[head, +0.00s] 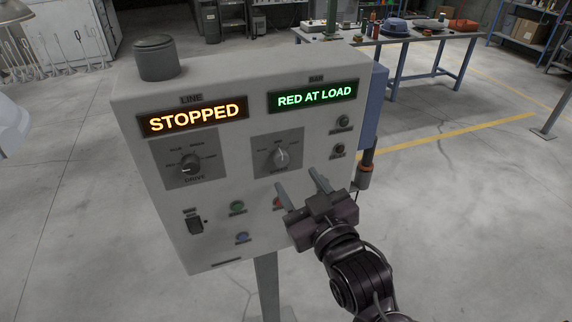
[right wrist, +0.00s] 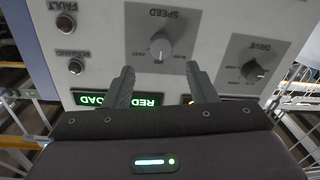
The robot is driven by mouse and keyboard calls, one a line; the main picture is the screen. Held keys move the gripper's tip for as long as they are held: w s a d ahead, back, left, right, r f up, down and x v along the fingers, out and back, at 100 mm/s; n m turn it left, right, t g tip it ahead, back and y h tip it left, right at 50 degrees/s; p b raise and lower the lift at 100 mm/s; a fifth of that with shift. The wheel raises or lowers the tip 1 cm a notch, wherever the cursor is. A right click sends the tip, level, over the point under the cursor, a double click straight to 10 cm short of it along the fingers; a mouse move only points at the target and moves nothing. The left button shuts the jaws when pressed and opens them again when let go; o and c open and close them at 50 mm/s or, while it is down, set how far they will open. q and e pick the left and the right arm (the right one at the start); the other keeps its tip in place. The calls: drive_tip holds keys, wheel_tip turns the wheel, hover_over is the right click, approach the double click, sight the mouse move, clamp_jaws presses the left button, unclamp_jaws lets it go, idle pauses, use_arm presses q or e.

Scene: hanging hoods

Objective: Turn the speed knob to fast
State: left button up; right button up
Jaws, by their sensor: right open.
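The speed knob (head: 281,158) is a grey round dial on a dark square plate (head: 262,171) on the right half of the panel face. In the right wrist view, which shows the panel upside down, the speed knob (right wrist: 161,46) has its pointer toward the MID label. My right gripper (head: 298,180) is open in front of the panel, just below the knob. Its two fingers (right wrist: 160,82) also show in the right wrist view, with nothing between them and apart from the knob. My left gripper is not in view.
The drive knob (head: 189,164) is left of the speed knob. Displays read STOPPED (head: 195,117) and RED AT LOAD (head: 314,96). Green (head: 237,206), blue (head: 242,238) and red (head: 278,203) buttons sit below, the red partly behind my gripper. A workbench (head: 400,35) stands behind.

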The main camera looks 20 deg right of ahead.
sight(283, 160)
drive_tip(key=shift+w+a+f+b, duration=0.1)
drive_tip(key=shift+w+f+b, duration=0.1)
drive_tip(key=shift+w+b, duration=1.3)
drive_tip(key=shift+w+a+f+b, duration=0.15)
drive_tip(key=shift+w+b, duration=0.5)
drive_tip(key=shift+b, duration=1.5)
drive_tip(key=shift+w+a+r+p, duration=0.1)
drive_tip(key=shift+w+r+p, duration=0.4)
drive_tip(key=shift+w+p, duration=0.25)
drive_tip(key=shift+w+f, duration=0.2)
drive_tip(key=shift+w, duration=0.4)
drive_tip(key=c, duration=1)
drive_tip(key=shift+o, duration=0.2)
